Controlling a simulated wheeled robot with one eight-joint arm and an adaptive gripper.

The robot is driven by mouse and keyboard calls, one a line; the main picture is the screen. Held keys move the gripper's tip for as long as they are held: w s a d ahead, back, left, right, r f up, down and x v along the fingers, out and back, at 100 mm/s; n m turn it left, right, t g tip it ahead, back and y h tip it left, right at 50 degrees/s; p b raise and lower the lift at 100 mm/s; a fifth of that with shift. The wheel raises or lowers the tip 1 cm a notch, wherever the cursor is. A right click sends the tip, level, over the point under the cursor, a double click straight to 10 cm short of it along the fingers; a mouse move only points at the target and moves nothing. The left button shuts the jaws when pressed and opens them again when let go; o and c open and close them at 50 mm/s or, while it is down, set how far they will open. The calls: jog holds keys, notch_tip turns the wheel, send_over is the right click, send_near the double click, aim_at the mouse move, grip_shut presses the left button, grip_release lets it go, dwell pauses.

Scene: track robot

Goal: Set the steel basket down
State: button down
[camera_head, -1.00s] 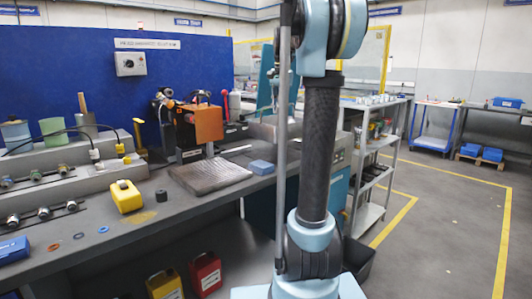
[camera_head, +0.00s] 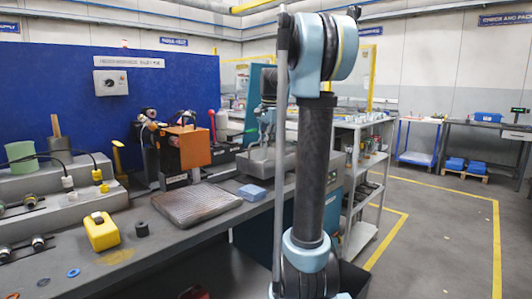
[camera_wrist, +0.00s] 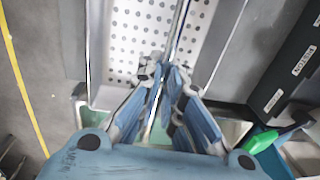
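The steel basket shows in the wrist view as a perforated pale floor (camera_wrist: 140,42) between grey sides, with a thin bar handle across it. My gripper (camera_wrist: 165,75) has its blue-grey fingers closed together on that bar. In the head view the grey basket (camera_head: 262,163) appears at the right end of the workbench (camera_head: 165,238), partly hidden behind my arm. I cannot tell whether the basket's bottom touches a surface.
A ribbed grey mat (camera_head: 196,204), a blue block (camera_head: 251,192) and a yellow container (camera_head: 101,231) are on the bench. A steel shelf rack (camera_head: 365,190) stands right of it. Black labelled boxes (camera_wrist: 285,75) and a green-handled item (camera_wrist: 262,140) are right of the basket.

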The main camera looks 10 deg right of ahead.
jog(key=shift+f, duration=1.7)
jog(key=c, duration=1.8)
grip_release()
jog(key=shift+o, duration=0.2)
notch_tip(320, 180, up, 12)
jog(key=s, duration=0.1)
jog(key=s+f+n+t, duration=0.1)
jog(key=s+f+n, duration=1)
jog(key=s+f, duration=2.3)
jog(key=shift+s+a+f+h, duration=0.15)
jog(key=shift+s+h, duration=0.15)
jog(key=shift+s, duration=0.2)
